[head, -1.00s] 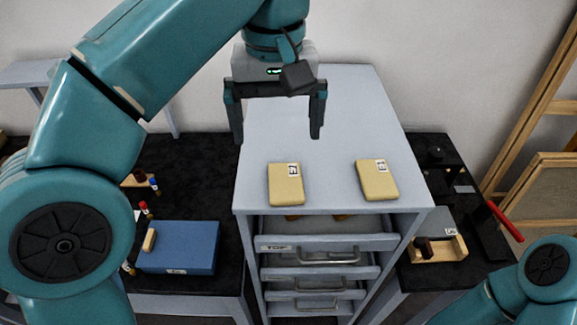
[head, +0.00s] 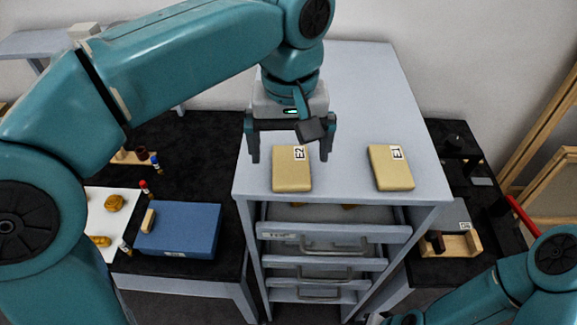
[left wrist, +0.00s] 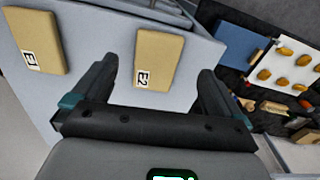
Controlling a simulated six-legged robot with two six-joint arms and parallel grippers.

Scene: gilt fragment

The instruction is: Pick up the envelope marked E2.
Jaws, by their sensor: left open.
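The tan envelope marked E2 (head: 292,172) lies flat on top of the grey drawer cabinet, near its front edge. It also shows in the left wrist view (left wrist: 158,58), between and beyond the fingers, closer to the left finger in that picture. A second tan envelope, marked E1 (head: 391,168), lies to its right, with a gap between them. My left gripper (head: 290,156) is open and empty, above and just behind E2, with its fingers pointing down. It also shows in the left wrist view (left wrist: 155,85). My right gripper is not in view; only part of my right arm shows.
The cabinet (head: 360,85) has its top drawer (head: 335,236) partly open below the envelopes. A blue box (head: 178,230) and a white board (head: 98,215) with yellowish pieces stand on the dark table at left. A wooden tray (head: 462,244) is at right. The cabinet top behind is clear.

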